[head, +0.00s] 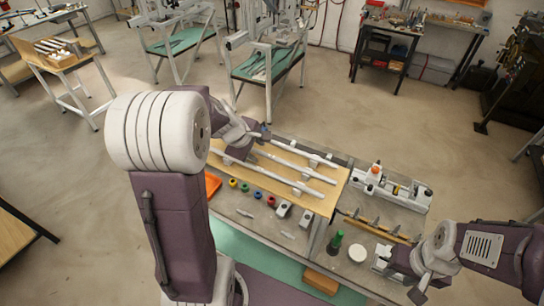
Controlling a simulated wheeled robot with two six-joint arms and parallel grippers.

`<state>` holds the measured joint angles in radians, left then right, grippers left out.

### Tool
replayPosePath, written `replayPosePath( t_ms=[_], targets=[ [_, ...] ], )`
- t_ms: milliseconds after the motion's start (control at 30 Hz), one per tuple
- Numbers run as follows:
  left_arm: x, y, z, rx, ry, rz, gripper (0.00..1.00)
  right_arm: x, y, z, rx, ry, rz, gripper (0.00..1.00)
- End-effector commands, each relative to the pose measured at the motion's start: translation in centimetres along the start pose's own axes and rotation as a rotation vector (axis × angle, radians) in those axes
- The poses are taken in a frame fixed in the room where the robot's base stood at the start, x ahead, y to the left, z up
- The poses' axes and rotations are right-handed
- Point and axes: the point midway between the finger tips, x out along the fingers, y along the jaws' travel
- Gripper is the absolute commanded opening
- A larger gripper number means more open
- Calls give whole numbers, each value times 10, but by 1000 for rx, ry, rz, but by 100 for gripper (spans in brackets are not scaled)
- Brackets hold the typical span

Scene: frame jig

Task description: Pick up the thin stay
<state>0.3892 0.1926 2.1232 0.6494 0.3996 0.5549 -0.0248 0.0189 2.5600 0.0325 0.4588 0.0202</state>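Several long pale rods lie across a wooden board (322,205) on the workbench, held in small grey supports. One rod (303,175) runs along the far side and another (283,174) lies nearer. I cannot tell for certain which is the thin stay. My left gripper (257,146) is over the left end of the board, close to the rods' left ends. Its fingers are small and partly hidden, so contact and opening are unclear. My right gripper (418,291) is low at the bench's front right, away from the rods. Its fingers are unclear.
Coloured knobs, including a red one (271,201), and grey blocks (283,209) line the board's near side. An orange tray (212,185) is at left. A clamp fixture (392,188), a tool rack (375,228), a green bottle (335,241) and a white disc (357,253) stand right.

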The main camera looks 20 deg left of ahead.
Motion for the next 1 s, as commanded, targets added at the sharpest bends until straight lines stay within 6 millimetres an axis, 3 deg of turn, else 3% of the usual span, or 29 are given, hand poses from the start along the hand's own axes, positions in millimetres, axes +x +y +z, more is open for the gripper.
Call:
replayPosePath(
  t_ms=[133, 300, 733, 867, 1000],
  targets=[
    [0, 0, 0, 0, 0, 1, 40, 0, 0, 0, 0, 0, 0, 36],
    [0, 0, 0, 1, 0, 1, 0, 0, 0, 0, 0, 0, 0, 36],
    [-9, 6, 0, 2, 0, 4, 0, -3, 0, 0, 0, 0, 0, 36],
    [-30, 19, 0, 3, 2, 6, 0, -11, 0, -1, 0, 0, 0, 36],
    [-65, 42, -1, 4, 4, 10, 0, -11, 0, -1, 0, 0, 0, 36]
  ],
)
